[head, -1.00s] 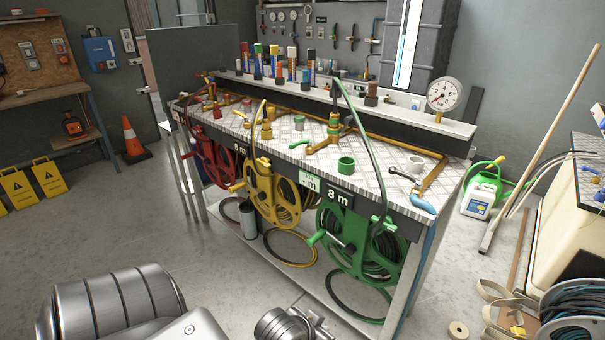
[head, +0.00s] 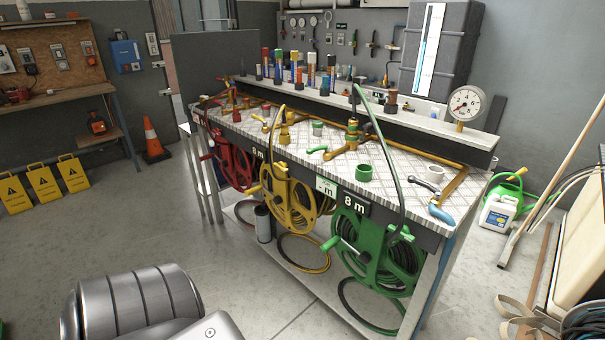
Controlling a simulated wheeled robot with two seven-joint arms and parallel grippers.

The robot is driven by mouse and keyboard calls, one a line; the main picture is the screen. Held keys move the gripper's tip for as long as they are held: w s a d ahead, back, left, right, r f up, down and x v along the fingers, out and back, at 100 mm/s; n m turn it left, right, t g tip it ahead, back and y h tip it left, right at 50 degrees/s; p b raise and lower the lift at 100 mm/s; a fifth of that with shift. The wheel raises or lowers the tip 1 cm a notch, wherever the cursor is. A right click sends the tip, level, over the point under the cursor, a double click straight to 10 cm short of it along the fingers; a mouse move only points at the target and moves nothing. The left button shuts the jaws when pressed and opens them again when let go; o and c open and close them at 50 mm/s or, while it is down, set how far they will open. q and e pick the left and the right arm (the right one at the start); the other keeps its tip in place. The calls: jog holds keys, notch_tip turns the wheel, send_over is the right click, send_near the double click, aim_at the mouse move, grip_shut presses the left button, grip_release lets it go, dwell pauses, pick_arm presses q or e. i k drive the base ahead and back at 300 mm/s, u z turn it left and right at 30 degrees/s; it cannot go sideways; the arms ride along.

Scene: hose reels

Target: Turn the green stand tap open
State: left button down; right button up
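The green stand tap (head: 352,134) is an upright brass fitting with a green band, on the patterned bench top (head: 405,182) right of centre. A brass pipe runs from its foot to the left. A small green lever (head: 317,149) lies at that pipe's left end; its exact joint is too small to make out. A green hose (head: 386,150) arches from the tap's top down to the green reel (head: 377,250) under the bench edge. Neither gripper is in view. Only a silver arm link of mine shows at the lower left.
Yellow (head: 288,198) and red (head: 231,160) hose reels hang left of the green one. The floor before the bench is clear.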

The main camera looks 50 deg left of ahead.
aim_at(309, 151)
jog(key=u, duration=0.5)
jog(key=k, duration=0.65)
jog(key=u, duration=0.95)
jog(key=i, duration=1.45)
jog(key=z, duration=0.6)
